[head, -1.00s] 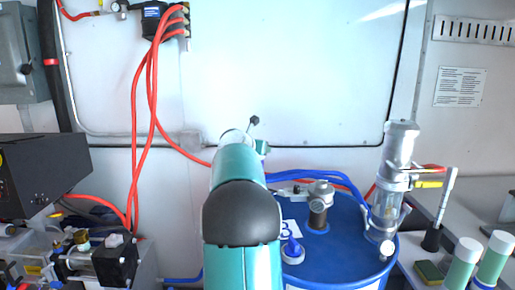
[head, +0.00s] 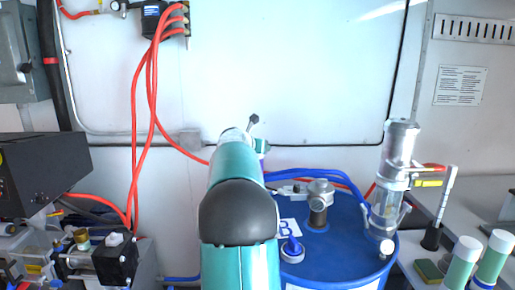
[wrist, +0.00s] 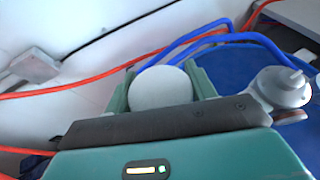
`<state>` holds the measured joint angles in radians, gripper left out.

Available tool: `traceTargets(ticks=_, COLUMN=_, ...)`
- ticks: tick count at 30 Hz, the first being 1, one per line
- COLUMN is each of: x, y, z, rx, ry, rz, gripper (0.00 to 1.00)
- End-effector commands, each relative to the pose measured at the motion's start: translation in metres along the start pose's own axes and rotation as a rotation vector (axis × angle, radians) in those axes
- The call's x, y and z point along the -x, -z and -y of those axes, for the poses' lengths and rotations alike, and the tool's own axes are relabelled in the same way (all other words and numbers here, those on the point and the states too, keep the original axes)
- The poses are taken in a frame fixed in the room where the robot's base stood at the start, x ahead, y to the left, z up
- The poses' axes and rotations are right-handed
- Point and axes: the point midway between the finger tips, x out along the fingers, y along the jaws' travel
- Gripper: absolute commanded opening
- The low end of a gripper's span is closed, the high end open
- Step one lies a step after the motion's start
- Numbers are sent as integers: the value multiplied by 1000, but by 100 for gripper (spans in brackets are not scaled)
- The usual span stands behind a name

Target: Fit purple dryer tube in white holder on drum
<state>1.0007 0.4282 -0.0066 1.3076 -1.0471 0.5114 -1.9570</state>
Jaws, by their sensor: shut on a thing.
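My gripper (wrist: 161,76) is shut on a tube with a round white cap (wrist: 162,88), seen end-on between the two teal fingers in the wrist view. The tube's body is hidden below the cap there. In the head view my arm covers most of the gripper; a small purple patch (head: 262,156), probably the tube, shows at its right edge. The blue drum (head: 345,240) stands to the right of my arm. A white ring with a blue piece in it (head: 292,252) sits on the drum top; I cannot tell whether this is the holder.
A metal fitting (head: 319,200) with blue hoses rises from the drum top. A tall clear cylinder (head: 395,180) stands at the drum's right side. Green tubes with white caps (head: 462,265) stand at the far right. Red hoses (head: 152,110) hang at left. Black machinery (head: 115,260) stands lower left.

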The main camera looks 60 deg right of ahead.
Motion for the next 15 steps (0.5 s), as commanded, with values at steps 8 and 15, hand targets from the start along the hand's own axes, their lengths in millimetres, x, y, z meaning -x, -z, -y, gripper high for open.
traceTargets(ticks=8, x=0, y=0, z=0, rx=-1, ry=0, rz=2, gripper=3)
traceTargets(ticks=15, x=-2, y=4, z=0, rx=-1, ry=0, rz=2, gripper=3)
